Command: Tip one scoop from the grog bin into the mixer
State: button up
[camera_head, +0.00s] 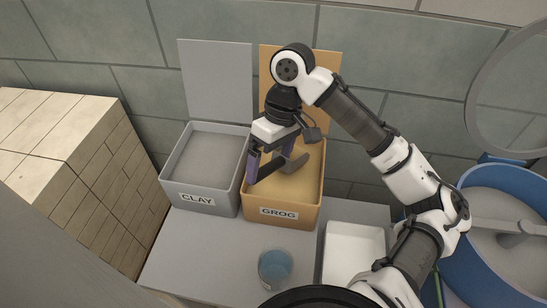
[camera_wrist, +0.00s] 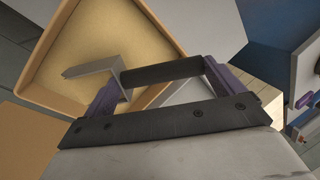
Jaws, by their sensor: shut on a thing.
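The grog bin (camera_head: 283,213) is a tan open box labelled GROG, its lid raised behind, with pale tan grog (camera_head: 308,182) inside. It also shows in the wrist view (camera_wrist: 178,38). My gripper (camera_head: 270,165) is over the bin, shut on the dark handle of a scoop (camera_head: 294,164). In the wrist view the black handle lies between my purple fingers (camera_wrist: 160,76), and the scoop's grey metal part (camera_wrist: 92,69) shows at left against the bin. I cannot tell whether the scoop holds grog. The mixer (camera_head: 484,177) is a blue round tub at the right, with a grey paddle inside.
A grey bin labelled CLAY (camera_head: 197,201) stands left of the grog bin, lid raised. A blue jar (camera_head: 275,268) and a white tray (camera_head: 354,240) are in front. A pale brick stack (camera_head: 75,160) stands at left. A round grey cover (camera_head: 512,90) rises above the mixer.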

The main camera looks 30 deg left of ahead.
jog(key=shift+s+a+r+t+p, duration=0.1)
jog(key=shift+s+r+t+p, duration=0.2)
jog(key=shift+r+t+p, duration=0.3)
jog(key=shift+s+a+r+t+p, duration=0.1)
jog(key=shift+s+r+t+p, duration=0.25)
jog(key=shift+r, duration=0.35)
jog(key=shift+t+h, duration=0.4)
jog(key=shift+t, duration=0.35)
jog(key=shift+s+a+r+p, duration=0.1)
jog(key=shift+s+r+p, duration=0.15)
jog(key=shift+r+p, duration=0.6)
jog(key=shift+s+r+p, duration=0.3)
jog(key=shift+r+p, duration=0.5)
jog(key=shift+p, duration=0.1)
jog(key=shift+s+a+r+p, duration=0.1)
jog(key=shift+s+r+p, duration=0.15)
jog(key=shift+r+p, duration=0.6)
